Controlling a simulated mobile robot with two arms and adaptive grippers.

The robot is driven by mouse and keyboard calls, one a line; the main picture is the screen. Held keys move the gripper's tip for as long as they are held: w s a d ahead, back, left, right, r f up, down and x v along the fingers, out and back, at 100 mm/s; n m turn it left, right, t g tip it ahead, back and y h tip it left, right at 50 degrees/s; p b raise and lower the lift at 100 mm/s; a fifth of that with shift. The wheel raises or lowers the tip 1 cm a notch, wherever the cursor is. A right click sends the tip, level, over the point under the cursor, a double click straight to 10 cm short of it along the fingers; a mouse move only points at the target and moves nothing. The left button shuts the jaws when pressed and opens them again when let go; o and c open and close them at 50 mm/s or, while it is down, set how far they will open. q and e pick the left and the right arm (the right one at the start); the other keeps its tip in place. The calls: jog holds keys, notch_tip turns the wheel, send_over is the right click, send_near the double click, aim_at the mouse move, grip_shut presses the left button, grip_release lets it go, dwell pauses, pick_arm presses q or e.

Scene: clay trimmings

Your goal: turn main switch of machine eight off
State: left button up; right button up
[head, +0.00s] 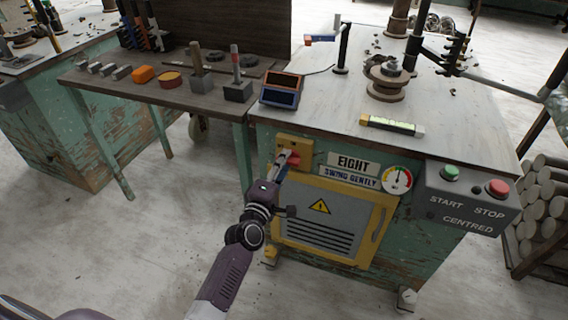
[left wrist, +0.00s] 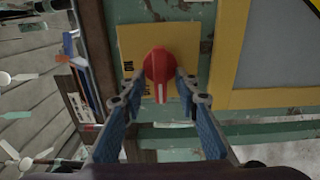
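Machine eight is the worn green bench with the "EIGHT" plate (head: 353,162) on its front. Its main switch, a red rotary knob (head: 294,158) on a yellow plate (head: 293,144), sits left of that plate. In the left wrist view the red knob (left wrist: 158,66) has a white line pointing down the picture, and a small label is partly visible beside it. My left gripper (head: 283,164) is at the knob. Its two blue-padded fingers (left wrist: 160,84) are apart, one on each side of the knob; gaps appear to remain. My right gripper is out of view.
Below the switch is a yellow-framed panel (head: 325,187) with a warning sign. A grey START/STOP box (head: 468,199) juts out at the right, near a gauge (head: 397,179). A side table (head: 140,92) with blocks and tools adjoins on the left. The floor in front is clear.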

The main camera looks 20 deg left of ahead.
pick_arm(q)
jog(key=s, duration=1.2)
jog(key=shift+a, duration=0.2)
